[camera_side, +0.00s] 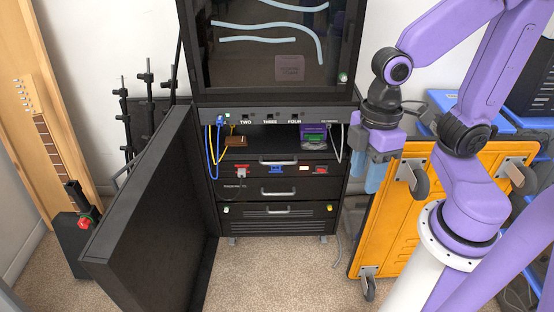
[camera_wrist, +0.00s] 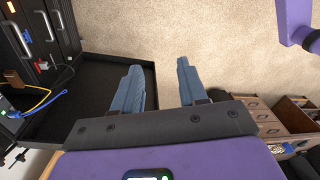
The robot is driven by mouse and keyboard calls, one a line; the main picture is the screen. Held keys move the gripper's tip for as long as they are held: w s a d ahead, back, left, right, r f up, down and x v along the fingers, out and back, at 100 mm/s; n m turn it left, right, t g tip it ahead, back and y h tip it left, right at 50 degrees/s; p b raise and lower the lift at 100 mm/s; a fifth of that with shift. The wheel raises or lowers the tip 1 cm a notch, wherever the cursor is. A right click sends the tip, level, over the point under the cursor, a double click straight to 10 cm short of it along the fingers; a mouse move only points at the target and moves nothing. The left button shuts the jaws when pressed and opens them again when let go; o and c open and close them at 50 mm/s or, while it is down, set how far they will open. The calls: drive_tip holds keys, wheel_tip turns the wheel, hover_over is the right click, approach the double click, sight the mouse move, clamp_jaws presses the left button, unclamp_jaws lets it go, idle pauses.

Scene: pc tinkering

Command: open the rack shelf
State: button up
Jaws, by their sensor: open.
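The black rack (camera_side: 212,170) stands in the middle of the side view, its lower door (camera_side: 150,200) swung open to the left. Inside are an upper shelf with a grey handle (camera_side: 277,161) and two drawers with handles (camera_side: 278,193) below it. All look pushed in. On the shelf sit a brown box (camera_side: 236,141) and a purple and green device (camera_side: 313,135). My gripper (camera_side: 375,180) is open and empty, to the right of the rack and apart from it. In the wrist view my gripper (camera_wrist: 160,66) points at the floor, and the rack (camera_wrist: 45,45) shows at the upper left.
An orange wheeled cart (camera_side: 425,205) stands right of the rack, close behind my gripper. Blue and yellow cables (camera_side: 211,155) hang at the rack's left side. A black tower with a red button (camera_side: 80,240) stands left. Carpet (camera_side: 285,265) before the rack is clear.

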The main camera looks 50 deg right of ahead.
drive_tip(key=w+a+f+y, duration=0.1)
drive_tip(key=w+f+y, duration=0.15)
drive_tip(key=w, duration=0.75)
drive_tip(key=w+f+y, duration=0.1)
drive_tip(key=w+f, duration=0.2)
drive_tip(key=w, duration=0.8)
drive_tip(key=m+t+h, duration=0.3)
drive_tip(key=t, duration=0.2)
hover_over(280, 162)
drive_tip(key=s+d, duration=0.3)
drive_tip(key=s, duration=0.4)
wheel_tip(280, 162, down, 17)
drive_tip(key=shift+y, duration=0.25)
drive_tip(key=x, duration=1.7)
drive_tip(key=shift+w+a, duration=0.15)
drive_tip(key=shift+a, duration=0.1)
clamp_jaws()
